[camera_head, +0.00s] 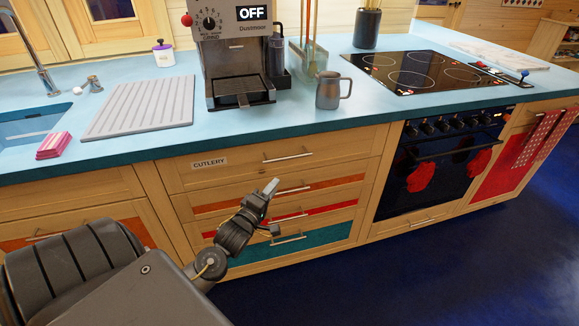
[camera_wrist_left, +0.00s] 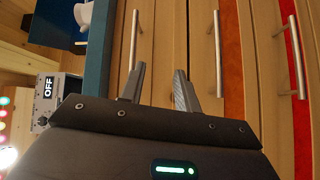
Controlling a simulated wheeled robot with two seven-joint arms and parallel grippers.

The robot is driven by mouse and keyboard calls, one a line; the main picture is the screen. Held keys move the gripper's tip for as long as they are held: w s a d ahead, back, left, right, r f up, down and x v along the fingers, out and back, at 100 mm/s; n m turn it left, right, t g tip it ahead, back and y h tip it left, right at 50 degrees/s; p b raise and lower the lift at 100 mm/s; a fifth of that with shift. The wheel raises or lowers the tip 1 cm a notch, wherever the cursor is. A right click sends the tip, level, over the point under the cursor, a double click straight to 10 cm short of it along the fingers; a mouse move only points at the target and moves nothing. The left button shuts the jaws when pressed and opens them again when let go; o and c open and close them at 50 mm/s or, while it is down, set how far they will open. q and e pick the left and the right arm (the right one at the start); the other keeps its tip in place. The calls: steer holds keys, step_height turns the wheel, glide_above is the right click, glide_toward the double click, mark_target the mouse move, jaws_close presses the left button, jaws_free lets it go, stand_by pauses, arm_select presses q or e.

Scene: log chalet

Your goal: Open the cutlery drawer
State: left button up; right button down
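The cutlery drawer (camera_head: 235,172) is the top wooden drawer under the blue counter, with a "CUTLERY" label (camera_head: 210,163). It is shut, its front flush with the cabinet. Its metal bar handle (camera_head: 288,157) shows in the head view and, turned upright, in the left wrist view (camera_wrist_left: 132,42). My left gripper (camera_head: 272,208) is in front of the drawer stack, below that handle in the head view. In the left wrist view its two fingers (camera_wrist_left: 158,82) are spread apart with nothing between them. The handle is beyond the left fingertip, not between the fingers. My right gripper is not in view.
Below are drawers with orange (camera_head: 330,190), red (camera_head: 315,209) and teal (camera_head: 325,240) panels and similar handles. An oven (camera_head: 440,165) is to the right. A coffee machine (camera_head: 235,60) and a grey mug (camera_head: 329,92) stand on the counter (camera_head: 300,125). The dark blue floor (camera_head: 400,275) is clear.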

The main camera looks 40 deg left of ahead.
mark_target(289, 158)
arm_select(q)
steer(key=shift+n+t, duration=0.5)
steer(key=w+r, duration=0.1)
steer(key=w, duration=0.2)
steer(key=w+a+r, duration=0.1)
steer(key=w+r, duration=0.1)
steer(key=w, duration=0.2)
steer(key=w+r, duration=0.2)
steer(key=w, duration=0.1)
steer(key=shift+w+a+r, duration=0.15)
steer(key=shift+w+a, duration=0.05)
steer(key=shift+a, duration=0.1)
steer(key=shift+c, duration=0.4)
jaws_close()
